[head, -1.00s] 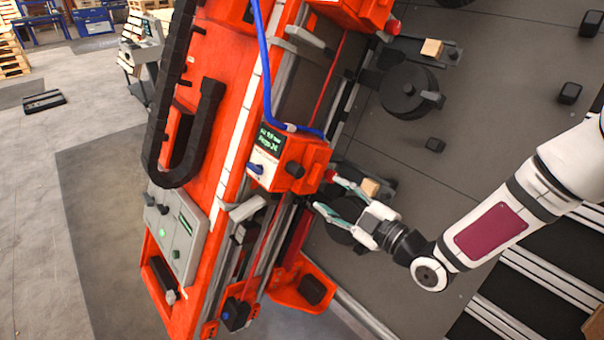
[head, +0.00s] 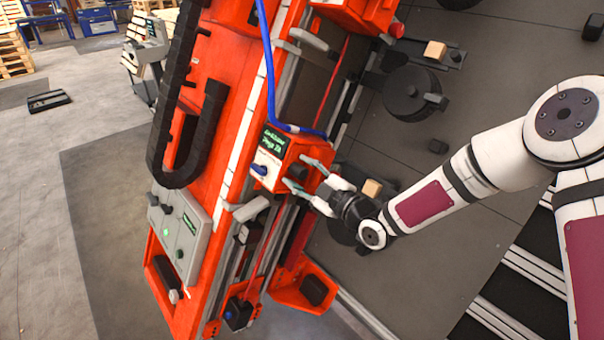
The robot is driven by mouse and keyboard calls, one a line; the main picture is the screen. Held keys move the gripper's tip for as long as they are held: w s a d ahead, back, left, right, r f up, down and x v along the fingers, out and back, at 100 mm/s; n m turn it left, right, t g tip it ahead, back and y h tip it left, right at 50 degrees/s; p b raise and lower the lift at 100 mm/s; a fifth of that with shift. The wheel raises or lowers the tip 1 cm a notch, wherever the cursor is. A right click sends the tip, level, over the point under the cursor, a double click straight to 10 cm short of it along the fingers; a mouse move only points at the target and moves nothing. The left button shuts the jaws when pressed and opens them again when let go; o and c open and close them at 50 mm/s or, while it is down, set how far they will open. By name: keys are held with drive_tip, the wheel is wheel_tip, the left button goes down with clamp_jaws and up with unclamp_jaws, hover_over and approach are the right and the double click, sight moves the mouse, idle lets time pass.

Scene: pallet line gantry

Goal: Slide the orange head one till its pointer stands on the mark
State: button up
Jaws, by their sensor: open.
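The orange head (head: 272,164) sits on the rail of the orange gantry (head: 219,122), about mid-frame. It has a small green-lit display (head: 273,140), a blue knob (head: 259,169) and a black knob (head: 297,172) on its right face. A blue hose runs to its top. My gripper (head: 301,173) is open at the head's right face, its two fingers on either side of the black knob. I cannot tell whether they touch it. The pointer and the mark are too small to make out.
A second orange head (head: 352,12) stands higher on the rail, with a red button at its corner. A grey control panel (head: 181,230) is at lower left. Black round pads (head: 408,92) and small wooden blocks (head: 435,50) lie on the dark deck at right.

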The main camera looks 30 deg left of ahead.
sight(300, 152)
clamp_jaws()
drive_tip(key=r, duration=0.1)
drive_tip(key=w+r, duration=0.1)
drive_tip(key=r, duration=0.1)
drive_tip(key=w+d+r, duration=0.1)
drive_tip(key=shift+w+r, duration=0.1)
drive_tip(key=shift+r, duration=0.15)
drive_tip(key=shift+f, duration=0.25)
unclamp_jaws()
drive_tip(key=shift+a+f, duration=0.1)
drive_tip(key=v, duration=1.2)
